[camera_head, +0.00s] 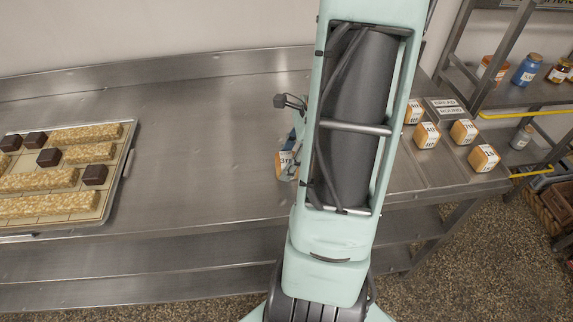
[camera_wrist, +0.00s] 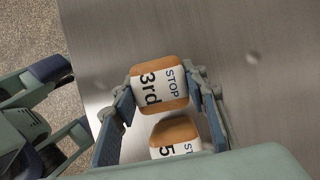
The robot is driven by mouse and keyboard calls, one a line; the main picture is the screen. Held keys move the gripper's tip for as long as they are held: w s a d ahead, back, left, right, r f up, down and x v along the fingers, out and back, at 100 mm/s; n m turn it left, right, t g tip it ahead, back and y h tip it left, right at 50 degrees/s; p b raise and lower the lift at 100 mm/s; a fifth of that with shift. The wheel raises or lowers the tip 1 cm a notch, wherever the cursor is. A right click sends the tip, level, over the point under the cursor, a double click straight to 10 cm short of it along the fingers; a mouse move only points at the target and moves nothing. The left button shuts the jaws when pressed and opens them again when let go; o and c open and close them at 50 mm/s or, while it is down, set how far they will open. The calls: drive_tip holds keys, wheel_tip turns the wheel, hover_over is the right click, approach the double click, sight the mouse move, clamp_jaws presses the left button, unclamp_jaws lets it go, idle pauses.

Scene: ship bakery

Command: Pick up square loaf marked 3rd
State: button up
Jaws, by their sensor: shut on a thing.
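The square loaf marked 3rd (camera_wrist: 158,90) is a brown-crusted loaf with a white band reading "3rd" and "STOP". In the wrist view it sits between the two blue-grey fingers of my gripper (camera_wrist: 160,88), which is shut on it. In the head view the loaf (camera_head: 285,166) shows just left of my arm, partly hidden, over the steel counter (camera_head: 200,140). I cannot tell whether it touches the counter. A second loaf, marked 5 (camera_wrist: 174,133), lies close beside it in the wrist view, partly covered by my gripper's body.
Several similar loaves (camera_head: 484,158) stand on the counter's right part, near a sign reading "BREAD ROUND" (camera_head: 447,108). A tray (camera_head: 125,165) of long bars and dark cubes lies at left. Shelves with jars (camera_head: 527,69) stand at right. The counter between tray and arm is clear.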

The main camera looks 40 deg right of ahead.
drive_tip(key=shift+c, duration=1.3)
drive_tip(key=shift+r, duration=0.2)
